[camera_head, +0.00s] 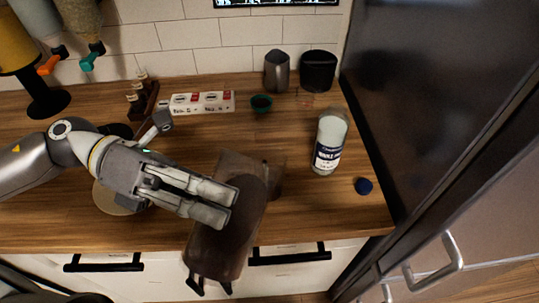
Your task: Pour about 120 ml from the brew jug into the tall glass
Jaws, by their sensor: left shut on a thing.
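The brew jug (232,245) is a brown, see-through vessel, strongly tilted over the front edge of the counter. My left gripper (226,207) comes in from the left and is shut on it; the fingers cover part of its side. A see-through brownish shape (275,178) shows just behind and right of the jug; it may be the tall glass, but the jug overlaps it and I cannot tell. I cannot make out any stream or liquid level.
A white-labelled bottle (330,142) stands at the right, with a blue cap (364,186) near it.

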